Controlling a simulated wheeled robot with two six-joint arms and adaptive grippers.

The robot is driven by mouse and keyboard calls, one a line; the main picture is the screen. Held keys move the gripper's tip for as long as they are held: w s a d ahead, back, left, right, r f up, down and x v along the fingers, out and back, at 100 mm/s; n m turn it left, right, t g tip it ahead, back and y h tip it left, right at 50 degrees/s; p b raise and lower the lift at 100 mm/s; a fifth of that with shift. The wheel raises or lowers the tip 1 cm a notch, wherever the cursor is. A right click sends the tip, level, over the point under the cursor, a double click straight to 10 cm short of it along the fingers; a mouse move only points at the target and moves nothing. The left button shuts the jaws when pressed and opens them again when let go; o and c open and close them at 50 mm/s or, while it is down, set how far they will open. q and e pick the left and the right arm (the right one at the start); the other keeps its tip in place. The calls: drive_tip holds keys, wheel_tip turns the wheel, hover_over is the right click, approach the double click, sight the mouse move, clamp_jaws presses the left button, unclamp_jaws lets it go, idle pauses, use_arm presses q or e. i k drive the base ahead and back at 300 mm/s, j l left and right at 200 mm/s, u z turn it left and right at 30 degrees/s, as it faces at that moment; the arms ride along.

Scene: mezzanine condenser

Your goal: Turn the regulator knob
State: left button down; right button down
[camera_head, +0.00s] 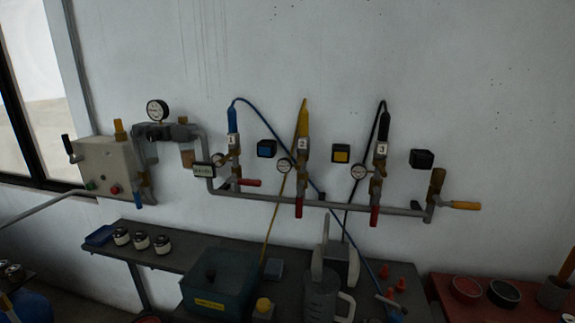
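A grey regulator-like assembly (160,131) is mounted on the wall at the left, with a round white-faced gauge (157,110) on top. A small brass-coloured knob-like part (183,120) sits at its right end, and an amber bowl (187,157) hangs below. A grey box (104,165) to its left carries an upright orange-yellow part (119,130), a black lever and green and red buttons. I cannot tell for certain which part is the regulator knob. Neither of my grippers shows in this view.
A wall pipe (270,196) carries several valves with red handles, gauges, and blue, yellow and black hoses. An orange handle (465,205) sticks out at its right end. Below, a dark bench (170,260) holds small jars, a teal bin (220,281) and a grey jug (320,296).

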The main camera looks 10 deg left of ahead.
sight(153, 135)
drive_tip(key=u, duration=1.25)
drive_tip(key=i+j, duration=0.2)
drive_tip(key=j, duration=0.15)
drive_tip(key=i+j+z, duration=0.1)
drive_tip(key=j, duration=0.25)
drive_tip(key=i+j, duration=0.25)
drive_tip(key=j, duration=0.15)
drive_tip(key=i+j+z, duration=0.1)
drive_tip(key=j, duration=0.25)
drive_tip(key=i+j, duration=0.25)
drive_tip(key=j, duration=0.15)
drive_tip(key=i+j+z, duration=0.1)
drive_tip(key=j, duration=0.3)
drive_tip(key=i+j, duration=0.2)
drive_tip(key=j, duration=0.2)
